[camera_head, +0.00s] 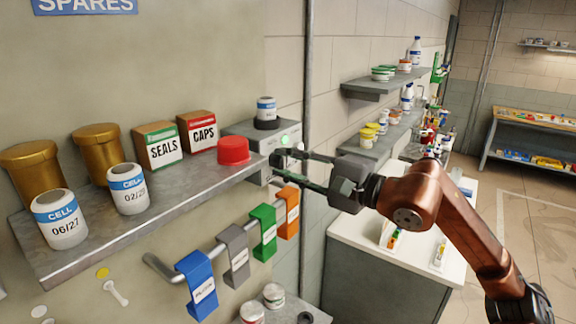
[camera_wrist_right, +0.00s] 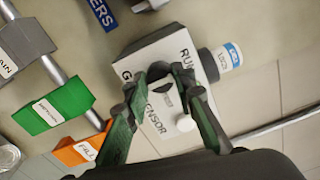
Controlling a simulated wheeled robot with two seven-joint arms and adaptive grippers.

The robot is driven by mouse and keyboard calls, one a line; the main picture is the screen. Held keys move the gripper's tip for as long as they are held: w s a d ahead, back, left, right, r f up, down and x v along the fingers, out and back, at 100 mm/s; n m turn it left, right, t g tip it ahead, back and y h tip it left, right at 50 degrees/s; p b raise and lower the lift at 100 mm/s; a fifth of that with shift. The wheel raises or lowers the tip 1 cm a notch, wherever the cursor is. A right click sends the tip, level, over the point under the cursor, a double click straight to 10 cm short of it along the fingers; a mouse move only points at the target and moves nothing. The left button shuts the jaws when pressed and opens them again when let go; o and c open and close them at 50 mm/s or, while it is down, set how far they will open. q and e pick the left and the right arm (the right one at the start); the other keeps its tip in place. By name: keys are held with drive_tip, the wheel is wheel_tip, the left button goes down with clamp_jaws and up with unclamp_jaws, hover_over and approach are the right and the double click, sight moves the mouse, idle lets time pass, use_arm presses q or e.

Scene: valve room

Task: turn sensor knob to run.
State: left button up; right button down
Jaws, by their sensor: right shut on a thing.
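The sensor box (camera_head: 256,131) is a pale grey block at the right end of the shelf, and a small green light shows on its front. In the right wrist view the box (camera_wrist_right: 138,62) carries the words "RUN" and "SENSOR"; another word is partly covered. My right gripper (camera_head: 281,168) reaches the box front from the right. In the wrist view its two dark green fingers are closed on the knob (camera_wrist_right: 167,96), which is largely hidden between them. A white round part (camera_wrist_right: 185,124) sits beside the right finger. The knob's exact pointing is unclear. My left gripper is not in view.
A white cell jar (camera_head: 266,108) stands on the box. A red cap (camera_head: 233,150), cartons and more jars stand on the metal shelf (camera_head: 150,213). Coloured tags, including an orange one (camera_head: 288,212), hang on a rail below. A white-topped counter (camera_head: 355,240) is below my right arm.

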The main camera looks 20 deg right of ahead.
idle(0.4)
drive_tip(key=c, duration=1.6)
unclamp_jaws()
drive_tip(key=shift+d, duration=0.1)
drive_tip(key=v, duration=1.2)
